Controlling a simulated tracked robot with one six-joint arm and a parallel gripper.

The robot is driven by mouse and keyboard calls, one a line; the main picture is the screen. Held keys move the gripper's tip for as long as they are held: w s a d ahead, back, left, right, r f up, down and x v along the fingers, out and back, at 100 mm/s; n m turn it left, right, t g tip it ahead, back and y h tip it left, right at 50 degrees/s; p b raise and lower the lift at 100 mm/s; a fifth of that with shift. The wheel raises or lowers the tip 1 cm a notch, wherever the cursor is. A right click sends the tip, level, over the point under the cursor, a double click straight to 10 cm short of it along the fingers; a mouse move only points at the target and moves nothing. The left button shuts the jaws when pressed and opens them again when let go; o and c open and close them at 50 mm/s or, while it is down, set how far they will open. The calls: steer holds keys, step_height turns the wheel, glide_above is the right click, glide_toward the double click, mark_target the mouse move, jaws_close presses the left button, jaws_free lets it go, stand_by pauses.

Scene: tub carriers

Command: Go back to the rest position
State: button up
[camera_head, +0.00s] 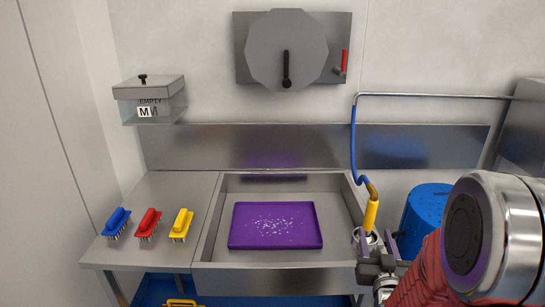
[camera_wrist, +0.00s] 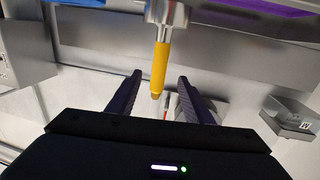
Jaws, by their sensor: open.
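My gripper (camera_head: 376,243) is open at the lower right in the head view, just in front of the yellow-handled spray lance (camera_head: 371,213). The lance stands upright with its lower end in a round metal holder (camera_head: 366,239), and a blue hose rises from its top. In the wrist view, my gripper's two dark fingers (camera_wrist: 160,76) are spread apart, with the yellow lance handle (camera_wrist: 159,68) showing in the gap. I cannot tell whether the handle lies between the fingertips or beyond them. No contact shows.
A purple tray (camera_head: 243,241) with white bits lies in the steel sink (camera_head: 207,237). Blue, red (camera_head: 148,223) and yellow brushes stand on the left counter (camera_head: 170,190). A blue drum (camera_head: 425,205) is at the right. A clear box (camera_head: 150,105) and a round hatch (camera_head: 262,60) are on the wall.

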steer(key=s+a+r+g+y, duration=0.1)
steer(key=s+a+g, duration=0.3)
steer(key=s, duration=0.5)
steer(key=s+a+r+n+g+y, duration=0.1)
steer(key=s+a+r+g, duration=0.3)
steer(key=s, duration=0.4)
steer(key=s+a+r+g, duration=0.2)
steer(key=s+a+g, duration=0.2)
steer(key=s, duration=0.5)
steer(key=shift+s+a+r+n+y, duration=0.15)
steer(key=shift+s+a+n+y, duration=0.2)
steer(key=shift+a+n+y, duration=0.05)
